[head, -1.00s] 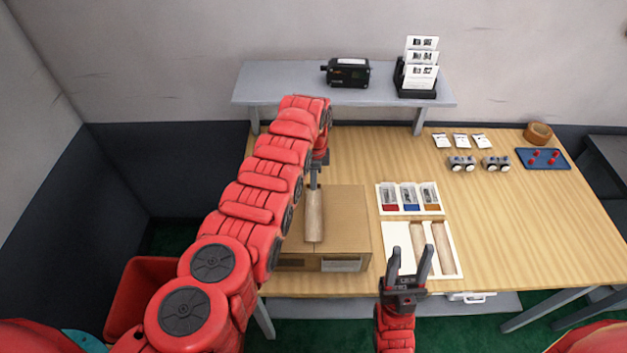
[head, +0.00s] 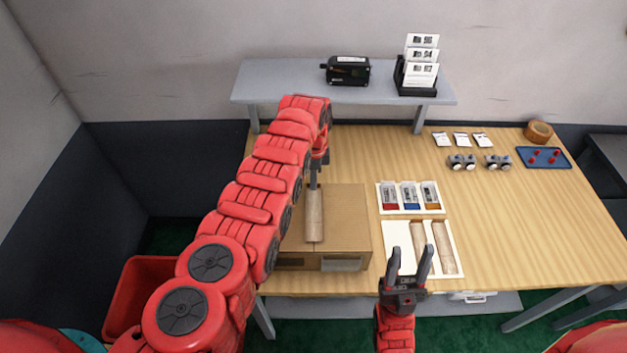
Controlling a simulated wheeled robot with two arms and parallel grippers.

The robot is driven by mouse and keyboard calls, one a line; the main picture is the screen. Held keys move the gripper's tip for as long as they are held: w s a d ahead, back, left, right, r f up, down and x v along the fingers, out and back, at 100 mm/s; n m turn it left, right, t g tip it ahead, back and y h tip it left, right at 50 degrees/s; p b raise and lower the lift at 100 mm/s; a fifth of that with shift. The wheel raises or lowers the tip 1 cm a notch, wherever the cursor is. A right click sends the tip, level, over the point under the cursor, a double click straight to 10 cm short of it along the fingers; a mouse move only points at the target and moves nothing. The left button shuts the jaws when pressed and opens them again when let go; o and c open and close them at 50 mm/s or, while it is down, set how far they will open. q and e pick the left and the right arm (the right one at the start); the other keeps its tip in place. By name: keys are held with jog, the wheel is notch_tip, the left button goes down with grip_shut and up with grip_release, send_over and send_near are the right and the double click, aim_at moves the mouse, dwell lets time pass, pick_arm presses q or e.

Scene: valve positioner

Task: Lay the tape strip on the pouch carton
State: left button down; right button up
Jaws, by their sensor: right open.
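The pouch carton (head: 345,215) is a brown cardboard box at the front left of the table. A tan tape strip (head: 314,222) lies lengthwise along its top, its near end at the carton's front edge. My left gripper (head: 315,186) is at the strip's far end, pointing down; its fingers look close together, but whether they grip the strip is too small to tell. My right gripper (head: 409,263) is open and empty, in front of the white tape board (head: 396,235). Two more tan strips (head: 443,248) lie on that board.
A white tray (head: 409,210) with red, blue and orange pouches lies right of the carton. Behind are white cards (head: 461,140), metal fittings (head: 462,162), a blue tray (head: 543,157) and a tape roll (head: 538,132). A grey shelf (head: 300,82) spans the back. The table's right side is clear.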

pick_arm(q)
jog(key=shift+f+b, duration=0.15)
jog(key=shift+b, duration=0.15)
dwell(0.5)
jog(key=c, duration=1)
grip_release()
